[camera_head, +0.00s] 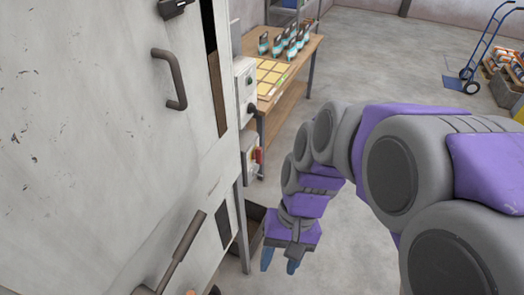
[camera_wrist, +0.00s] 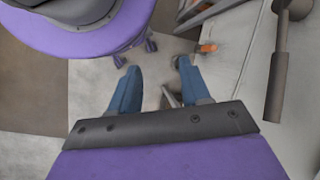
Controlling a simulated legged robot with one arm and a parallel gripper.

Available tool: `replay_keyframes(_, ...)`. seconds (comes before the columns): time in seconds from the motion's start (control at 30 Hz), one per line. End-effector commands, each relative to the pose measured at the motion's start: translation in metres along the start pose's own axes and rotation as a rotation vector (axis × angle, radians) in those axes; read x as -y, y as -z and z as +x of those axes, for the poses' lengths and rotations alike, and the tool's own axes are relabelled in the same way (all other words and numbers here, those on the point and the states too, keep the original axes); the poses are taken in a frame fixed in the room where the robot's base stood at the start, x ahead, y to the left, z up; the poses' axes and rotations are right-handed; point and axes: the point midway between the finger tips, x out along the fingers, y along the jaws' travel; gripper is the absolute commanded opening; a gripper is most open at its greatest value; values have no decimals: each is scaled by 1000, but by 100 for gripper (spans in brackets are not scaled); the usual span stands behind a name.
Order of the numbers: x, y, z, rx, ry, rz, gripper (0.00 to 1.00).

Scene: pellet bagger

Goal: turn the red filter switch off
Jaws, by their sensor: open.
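A red switch handle (camera_head: 258,156) shows on the side of a small grey box (camera_head: 249,160) on the right side of the big pale machine, in the head view. I cannot tell its exact position from here. My gripper (camera_head: 279,267) points downward in front of and below that box, apart from it. Its blue fingers also show in the wrist view (camera_wrist: 157,68), spread apart with nothing held between them. The red switch cannot be made out for sure in the wrist view.
The pale machine (camera_head: 90,130) fills the left, with a dark door handle (camera_head: 174,80) and a long lever (camera_head: 181,245). A second control box (camera_head: 246,90) sits above the switch box. A wooden table (camera_head: 291,80) stands behind.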

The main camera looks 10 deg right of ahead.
Motion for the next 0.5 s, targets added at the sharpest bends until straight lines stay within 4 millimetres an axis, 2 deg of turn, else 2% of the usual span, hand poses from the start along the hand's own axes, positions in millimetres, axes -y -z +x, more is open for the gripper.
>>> replay_keyframes(0.2, 34, 44, -9, 117, 196, 143, 47)
replay_keyframes(0.5, 62, 116, -24, 267, 473, 355, 47)
